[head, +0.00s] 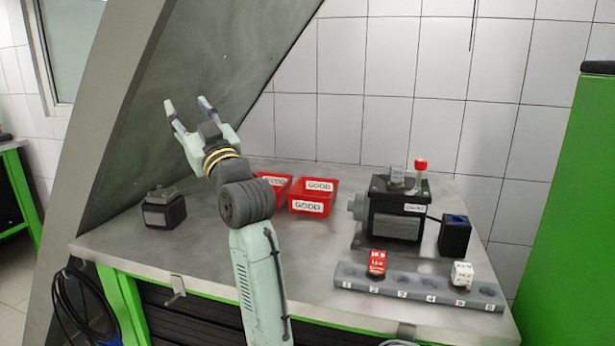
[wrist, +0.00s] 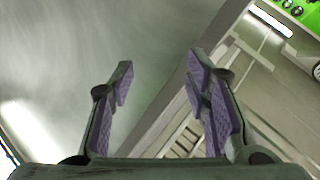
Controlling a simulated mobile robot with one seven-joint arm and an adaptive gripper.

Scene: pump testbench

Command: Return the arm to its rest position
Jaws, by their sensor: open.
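My gripper (head: 188,108) is raised above the left part of the grey bench (head: 245,302), in front of the dark slanted panel (head: 215,65). It points up and away, open, with nothing between its fingers. In the wrist view my gripper (wrist: 160,92) shows two fingers with purple pads, spread apart and empty. My arm reaches up from the bottom middle of the head view and partly covers the left red bin.
Two red bins, one marked GOOD (head: 313,205), stand at the back. A black pump unit (head: 395,222) with a red-topped lever stands right of them. A numbered rack (head: 415,288) holds a red and a white block. A small dark box (head: 163,213) sits at left.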

